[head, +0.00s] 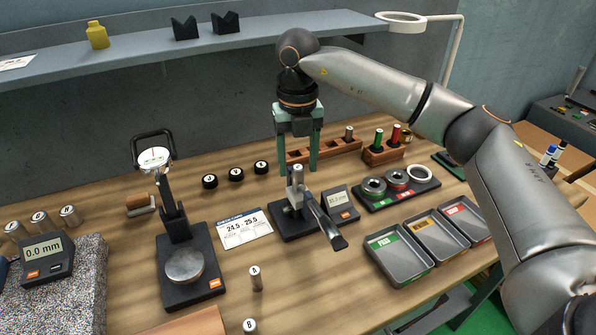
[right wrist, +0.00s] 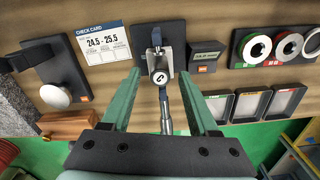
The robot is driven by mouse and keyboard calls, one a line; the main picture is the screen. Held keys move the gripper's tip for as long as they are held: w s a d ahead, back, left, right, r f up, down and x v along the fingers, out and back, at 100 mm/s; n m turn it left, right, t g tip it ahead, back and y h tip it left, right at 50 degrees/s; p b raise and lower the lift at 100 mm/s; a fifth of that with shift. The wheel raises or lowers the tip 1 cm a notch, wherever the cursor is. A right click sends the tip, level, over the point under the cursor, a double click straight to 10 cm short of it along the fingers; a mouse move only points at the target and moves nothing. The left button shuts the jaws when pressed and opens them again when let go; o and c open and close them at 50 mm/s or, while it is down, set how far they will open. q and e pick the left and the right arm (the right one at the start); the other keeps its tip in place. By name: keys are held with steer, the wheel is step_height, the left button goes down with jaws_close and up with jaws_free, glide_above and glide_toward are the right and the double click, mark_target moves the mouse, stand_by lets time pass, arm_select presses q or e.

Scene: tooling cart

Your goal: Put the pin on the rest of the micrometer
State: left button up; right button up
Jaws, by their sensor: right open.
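The micrometer (head: 284,229) is a black base with a silver frame and a handle-like thimble angled to the front right; it also shows in the right wrist view (right wrist: 166,115). A metal pin (head: 297,176) with a white top stands upright at the micrometer; its top, marked C, shows in the right wrist view (right wrist: 159,77). Its foot and exact contact with the rest are hidden. My right gripper (head: 298,170) points down, open, with its green fingers (right wrist: 155,92) on either side of the pin's top and a gap to each. My left gripper is not in view.
A digital display (head: 341,203) stands right of the micrometer, a check card (head: 243,228) left. Pins A (head: 256,279) and B (head: 249,326) stand in front. Sorting trays (head: 399,257) and a ring stand (head: 372,201) are right, a dial gauge stand (head: 190,291) left. A wooden rack (head: 340,147) is behind.

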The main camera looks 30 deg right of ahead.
mark_target(298, 167)
step_height(298, 167, up, 9)
stand_by(0.3)
